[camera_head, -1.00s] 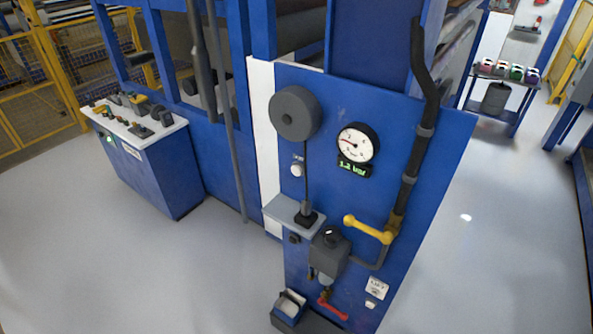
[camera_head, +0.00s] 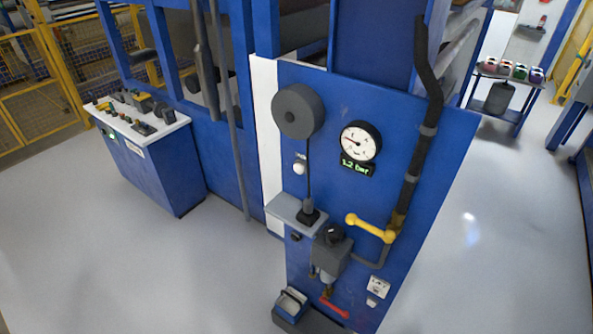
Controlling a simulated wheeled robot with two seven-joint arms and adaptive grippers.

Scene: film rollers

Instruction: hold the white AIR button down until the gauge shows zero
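The white AIR button (camera_head: 299,169) is a small round knob on the blue panel (camera_head: 395,130), left of the gauge. A small label sits just above it, too small to read. The round white gauge (camera_head: 360,142) has a black rim, and its needle points to the left. The green digital readout (camera_head: 357,168) under it shows about 1.2 bar. Nothing touches the button. Neither of my grippers is in view.
A grey reel (camera_head: 297,111) with a cord hangs above a grey shelf (camera_head: 285,208). A yellow lever (camera_head: 370,228), a red handle (camera_head: 334,307) and a dark pipe (camera_head: 415,160) stick out from the panel. A control desk (camera_head: 150,160) stands at left. The floor (camera_head: 110,240) in front is clear.

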